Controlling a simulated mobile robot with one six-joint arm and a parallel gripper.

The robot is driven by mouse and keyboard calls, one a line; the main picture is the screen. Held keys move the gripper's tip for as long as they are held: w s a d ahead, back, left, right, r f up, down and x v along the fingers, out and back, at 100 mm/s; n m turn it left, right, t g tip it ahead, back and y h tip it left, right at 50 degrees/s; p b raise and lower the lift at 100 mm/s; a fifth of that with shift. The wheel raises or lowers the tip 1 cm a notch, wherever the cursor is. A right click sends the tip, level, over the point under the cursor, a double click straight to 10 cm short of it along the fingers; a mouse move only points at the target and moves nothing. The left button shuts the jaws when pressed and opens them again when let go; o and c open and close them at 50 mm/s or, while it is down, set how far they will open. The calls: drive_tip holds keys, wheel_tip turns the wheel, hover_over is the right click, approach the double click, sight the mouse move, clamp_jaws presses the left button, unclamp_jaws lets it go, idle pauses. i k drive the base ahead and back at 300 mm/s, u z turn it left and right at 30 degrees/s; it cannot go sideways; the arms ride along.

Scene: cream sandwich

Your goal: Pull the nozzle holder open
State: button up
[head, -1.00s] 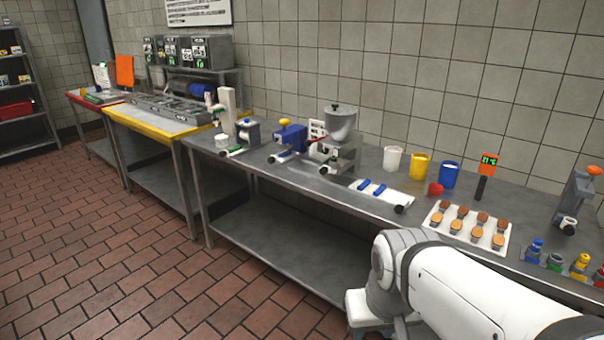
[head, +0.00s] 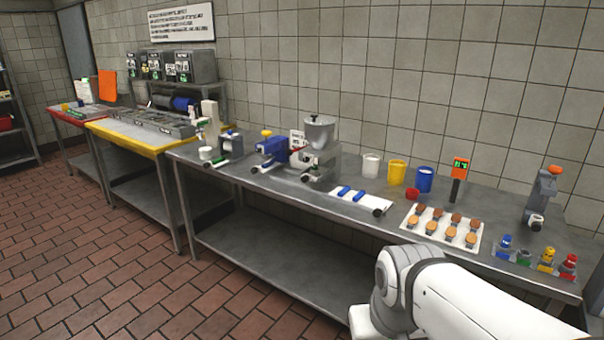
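I cannot tell for sure which thing is the nozzle holder. A grey upright stand (head: 541,203) with an orange top and a light round part low at its front stands at the right end of the steel table. In front of it is a row of small blue, green, yellow and red pieces (head: 547,258) on grey bases, which look like nozzles. My white arm crosses the lower right, in front of the table. My gripper is out of view, and nothing shows in contact with the stand or the row.
The steel table (head: 232,178) holds a tray of small brown-topped cups (head: 412,239), white (head: 371,165), yellow (head: 397,172) and blue (head: 425,179) cups, and a hopper machine (head: 318,135). A yellow-edged table (head: 150,148) stands further left. The tiled floor (head: 90,235) at left is clear.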

sight(315, 172)
drive_tip(key=i, duration=0.7)
drive_tip(key=u, duration=0.1)
drive_tip(key=k, duration=1.25)
drive_tip(key=u, duration=0.35)
drive_tip(key=i, duration=1.8)
drive_tip(key=z, duration=0.55)
